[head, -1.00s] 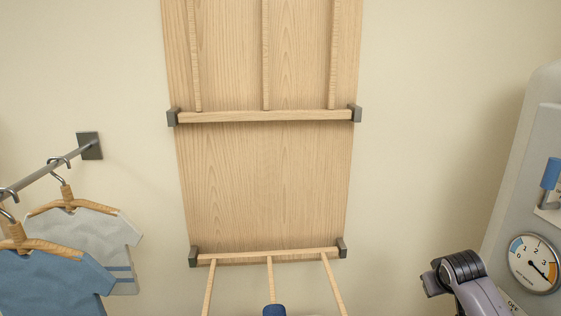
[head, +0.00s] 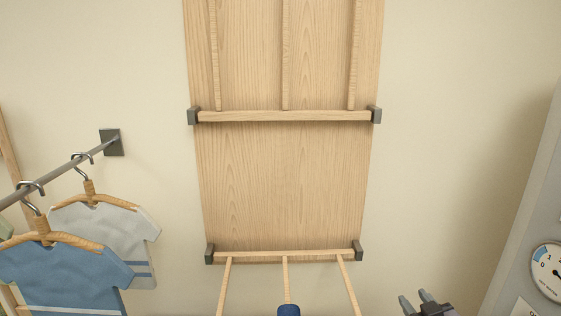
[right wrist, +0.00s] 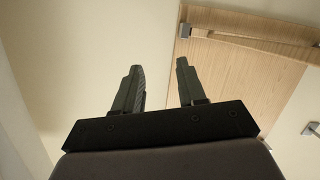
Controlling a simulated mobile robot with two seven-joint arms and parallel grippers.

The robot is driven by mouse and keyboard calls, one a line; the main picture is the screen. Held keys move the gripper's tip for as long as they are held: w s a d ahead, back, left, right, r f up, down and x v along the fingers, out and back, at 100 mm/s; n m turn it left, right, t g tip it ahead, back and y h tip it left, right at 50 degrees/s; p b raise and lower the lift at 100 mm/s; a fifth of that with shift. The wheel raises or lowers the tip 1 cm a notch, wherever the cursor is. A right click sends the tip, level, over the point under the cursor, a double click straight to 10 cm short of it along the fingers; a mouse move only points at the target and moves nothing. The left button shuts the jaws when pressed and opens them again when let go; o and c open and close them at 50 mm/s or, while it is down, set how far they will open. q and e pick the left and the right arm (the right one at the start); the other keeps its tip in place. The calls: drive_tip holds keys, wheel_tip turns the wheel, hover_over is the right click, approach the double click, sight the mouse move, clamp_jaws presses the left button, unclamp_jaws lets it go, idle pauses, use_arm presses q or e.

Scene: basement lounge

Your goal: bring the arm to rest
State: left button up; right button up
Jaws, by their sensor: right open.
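My right gripper (head: 416,300) shows at the bottom right of the head view, with its two dark fingers pointing up and apart. The right wrist view shows the same gripper (right wrist: 158,72) open, with nothing between its fingers. Plain wall lies beyond the fingertips there. The rest of the right arm is mostly below the head view. My left gripper is not in either view.
A wooden wall panel (head: 285,185) with folding wooden racks stands ahead, its lower rack (head: 285,253) tilted outward. At left, a blue shirt (head: 65,275) and a grey shirt (head: 105,235) hang from a rail (head: 45,185). A grey cabinet with a gauge (head: 550,270) is at right.

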drive_tip(key=s+a+f+g, duration=0.1)
drive_tip(key=s+a+f, duration=0.2)
drive_tip(key=s, duration=0.6)
drive_tip(key=s+a+f+g+y, duration=0.1)
drive_tip(key=s+a+f+g, duration=0.1)
drive_tip(key=s+f, duration=0.4)
drive_tip(key=s+a+f+m+g+y, duration=0.1)
drive_tip(key=s+a+f, duration=0.4)
drive_tip(key=s, duration=0.8)
drive_tip(key=shift+s+g, duration=0.2)
drive_tip(key=shift+g, duration=0.2)
drive_tip(key=shift+a+f, duration=0.1)
drive_tip(key=shift+f, duration=0.05)
